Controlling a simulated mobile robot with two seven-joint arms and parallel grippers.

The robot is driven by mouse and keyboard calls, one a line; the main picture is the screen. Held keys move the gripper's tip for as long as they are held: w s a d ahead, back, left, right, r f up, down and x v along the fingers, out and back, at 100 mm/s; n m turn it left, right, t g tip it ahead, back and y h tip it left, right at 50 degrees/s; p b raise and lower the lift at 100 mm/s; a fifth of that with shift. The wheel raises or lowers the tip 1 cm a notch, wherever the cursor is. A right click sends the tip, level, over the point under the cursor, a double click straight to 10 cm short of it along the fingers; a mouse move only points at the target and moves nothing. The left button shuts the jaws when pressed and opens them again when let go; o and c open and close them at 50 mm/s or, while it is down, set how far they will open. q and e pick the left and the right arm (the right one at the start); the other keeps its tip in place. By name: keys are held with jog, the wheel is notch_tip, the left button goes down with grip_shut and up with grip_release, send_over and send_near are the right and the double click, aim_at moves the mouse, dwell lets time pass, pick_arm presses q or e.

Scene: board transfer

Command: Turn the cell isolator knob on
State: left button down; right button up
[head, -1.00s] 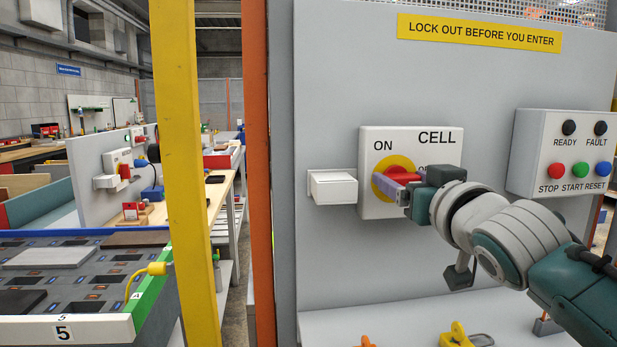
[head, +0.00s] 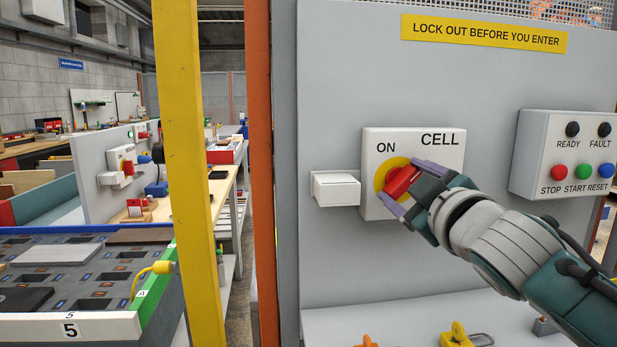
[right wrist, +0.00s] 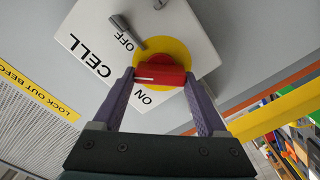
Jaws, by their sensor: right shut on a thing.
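The cell isolator box (head: 372,202) is white, marked CELL and ON. Its red knob (head: 400,181) sits on a yellow disc (head: 382,172) and is tilted diagonally in the head view. My right gripper (head: 411,187) is shut on the knob, one finger at its upper right and one at its lower left. In the right wrist view the fingers sit at the two ends of the knob (right wrist: 160,75). The knob's white mark there lies between the ON and OFF labels. OFF is hidden behind my gripper in the head view. My left gripper is not in view.
A white block (head: 336,189) juts from the panel left of the box. A button box (head: 566,157) with READY and FAULT lamps is at right. Yellow (head: 457,338) and orange padlocks (head: 366,342) lie on the ledge below. A yellow post (head: 186,180) stands at left.

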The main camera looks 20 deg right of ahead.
jog(key=n, duration=0.5)
jog(key=shift+n, duration=0.3)
jog(key=shift+a+f+n, duration=0.1)
jog(key=shift+f+n, duration=0.05)
jog(key=shift+n, duration=1.65)
jog(key=o, duration=1.3)
jog(key=v, duration=1)
